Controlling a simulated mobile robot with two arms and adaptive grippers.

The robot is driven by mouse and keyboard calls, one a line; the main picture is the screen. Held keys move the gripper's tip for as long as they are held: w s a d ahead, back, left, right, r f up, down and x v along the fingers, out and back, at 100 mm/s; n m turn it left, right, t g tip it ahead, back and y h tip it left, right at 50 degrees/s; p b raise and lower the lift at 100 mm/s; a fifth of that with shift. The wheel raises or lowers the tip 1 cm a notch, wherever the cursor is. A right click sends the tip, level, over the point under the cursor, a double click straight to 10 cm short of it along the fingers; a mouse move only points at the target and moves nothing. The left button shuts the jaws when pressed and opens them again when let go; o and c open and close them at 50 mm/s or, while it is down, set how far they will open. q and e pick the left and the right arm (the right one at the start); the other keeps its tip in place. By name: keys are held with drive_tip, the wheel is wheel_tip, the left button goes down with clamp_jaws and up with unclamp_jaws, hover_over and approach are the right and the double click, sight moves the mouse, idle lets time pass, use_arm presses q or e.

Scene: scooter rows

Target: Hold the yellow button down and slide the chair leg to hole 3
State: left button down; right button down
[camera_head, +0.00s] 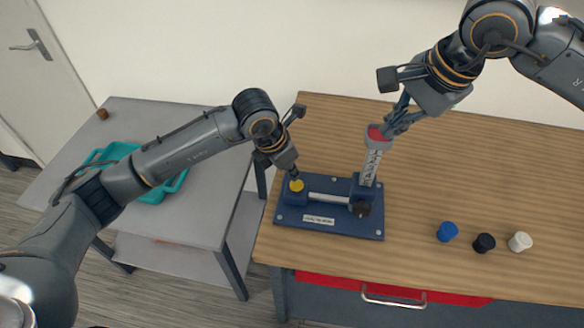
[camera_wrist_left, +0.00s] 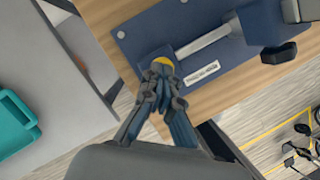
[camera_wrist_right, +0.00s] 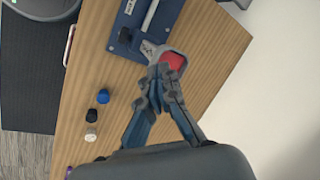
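A blue fixture (camera_head: 290,219) lies on the wooden bench, with a yellow button (camera_head: 296,185) at its left end and a metal rod along it. My left gripper (camera_head: 294,177) has its fingertips together right at the yellow button; the left wrist view shows them over the button (camera_wrist_left: 163,62), partly covering it. The chair leg (camera_head: 371,163), a pale marked tube with a red-centred grey top, stands up from a blue block with a black knob (camera_head: 361,209). My right gripper (camera_head: 388,128) is at the leg's top; in the right wrist view its fingers meet beside the red top (camera_wrist_right: 173,61).
Blue (camera_head: 447,231), black (camera_head: 484,242) and white (camera_head: 520,241) caps stand on the bench right of the fixture. A grey side table (camera_head: 215,130) with a teal tray (camera_head: 172,188) stands at the left. A red drawer (camera_head: 390,290) is below the bench front.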

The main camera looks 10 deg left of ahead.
sight(297, 186)
use_arm(q)
drive_tip(key=shift+f, duration=1.35)
use_arm(e)
drive_tip(key=shift+f, duration=0.1)
drive_tip(key=shift+f, duration=3.6)
drive_tip(key=shift+r, duration=2.55)
